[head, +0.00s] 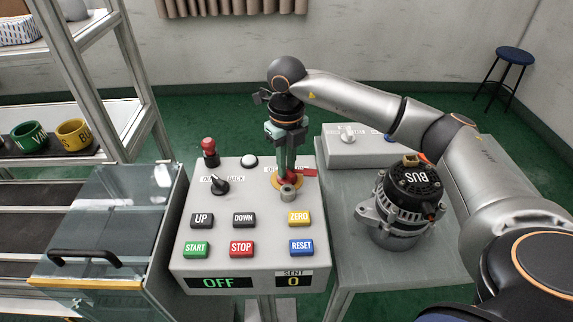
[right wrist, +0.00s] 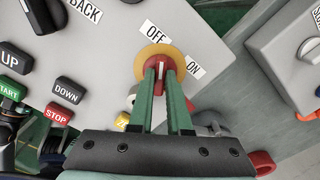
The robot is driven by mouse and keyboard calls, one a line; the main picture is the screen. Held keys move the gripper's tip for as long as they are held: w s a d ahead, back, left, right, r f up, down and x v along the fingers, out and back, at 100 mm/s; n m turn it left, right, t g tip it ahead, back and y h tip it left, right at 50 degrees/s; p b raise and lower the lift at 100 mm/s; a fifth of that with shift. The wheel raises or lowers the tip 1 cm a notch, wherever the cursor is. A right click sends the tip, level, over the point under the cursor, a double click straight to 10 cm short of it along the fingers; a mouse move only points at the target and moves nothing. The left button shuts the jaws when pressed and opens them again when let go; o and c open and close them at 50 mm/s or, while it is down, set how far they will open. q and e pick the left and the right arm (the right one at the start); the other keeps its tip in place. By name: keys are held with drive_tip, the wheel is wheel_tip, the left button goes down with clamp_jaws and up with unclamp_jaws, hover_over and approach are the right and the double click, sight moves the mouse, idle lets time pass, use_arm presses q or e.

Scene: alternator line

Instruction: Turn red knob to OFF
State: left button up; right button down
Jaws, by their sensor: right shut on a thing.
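The red knob (head: 290,181) sits on a yellow round plate at the upper right of the control panel (head: 182,246). My right gripper (head: 287,170) comes down on it from above. In the right wrist view the two green fingers (right wrist: 164,75) are shut on the red knob (right wrist: 158,59), partly hiding it. An OFF label (right wrist: 153,32) is above the knob there and an ON label (right wrist: 193,66) is to its right. A pale mark on the knob points roughly up, nearer OFF, but the fingers partly cover it. The panel display (head: 217,283) reads OFF. My left gripper is not in view.
The panel has a black selector (head: 219,185), a red-topped lever (head: 209,147) and several labelled buttons near the knob. An alternator (head: 404,205) stands on the grey table to the right. A clear-lidded box (head: 110,225) is at left.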

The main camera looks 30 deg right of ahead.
drive_tip(key=shift+s+a+f+n, duration=0.1)
drive_tip(key=shift+s+n, duration=0.05)
drive_tip(key=shift+n, duration=0.95)
drive_tip(key=c, duration=1)
unclamp_jaws()
drive_tip(key=shift+o, duration=0.7)
drive_tip(key=shift+d, duration=0.25)
wheel_tip(320, 180, up, 13)
drive_tip(key=shift+a, duration=0.3)
